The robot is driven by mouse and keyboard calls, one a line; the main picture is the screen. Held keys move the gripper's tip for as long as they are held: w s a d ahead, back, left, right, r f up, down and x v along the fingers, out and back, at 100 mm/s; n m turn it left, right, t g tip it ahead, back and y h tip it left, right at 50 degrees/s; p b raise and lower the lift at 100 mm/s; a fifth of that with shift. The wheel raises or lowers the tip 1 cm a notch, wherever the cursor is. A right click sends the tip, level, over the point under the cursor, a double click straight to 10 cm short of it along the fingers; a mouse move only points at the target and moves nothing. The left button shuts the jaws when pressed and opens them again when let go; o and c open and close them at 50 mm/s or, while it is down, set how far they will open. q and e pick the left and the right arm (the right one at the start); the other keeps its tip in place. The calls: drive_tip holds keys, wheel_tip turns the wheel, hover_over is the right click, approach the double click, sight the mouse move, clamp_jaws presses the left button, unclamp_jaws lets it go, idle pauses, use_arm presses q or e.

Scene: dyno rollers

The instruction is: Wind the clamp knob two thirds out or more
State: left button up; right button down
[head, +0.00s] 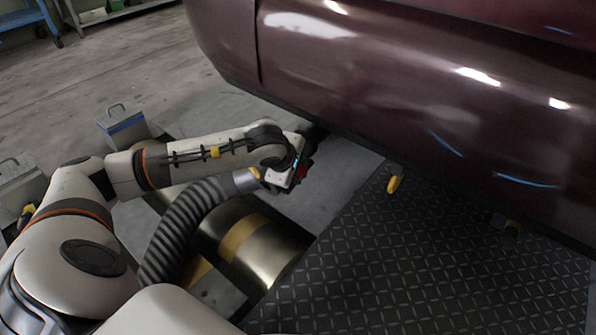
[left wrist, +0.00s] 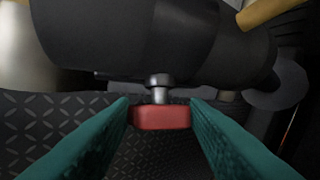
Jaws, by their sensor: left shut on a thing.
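The clamp knob (left wrist: 161,117) is a red block on a short metal screw (left wrist: 158,88) below a black collar (left wrist: 110,40) in the left wrist view. My left gripper (left wrist: 160,116) has its two green fingers on either side of the knob and is shut on it. In the head view my left gripper (head: 300,172) is by the end of the ribbed hose (head: 185,225), under the car's edge, with a bit of red (head: 304,171) showing beside it. Most of the knob and the collar are hidden there. My right gripper is not in view.
The dark red car body (head: 400,75) hangs over the work spot. A brass-banded metal roller (head: 255,245) lies beside the hose, and black tread plate (head: 430,250) covers the right. A grey box with a handle (head: 122,125) stands at left.

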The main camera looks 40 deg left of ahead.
use_arm(q)
drive_tip(key=o, duration=1)
drive_tip(key=p+v, duration=0.7)
drive_tip(key=v, duration=0.5)
drive_tip(key=shift+r+p, duration=0.15)
drive_tip(key=shift+p, duration=0.25)
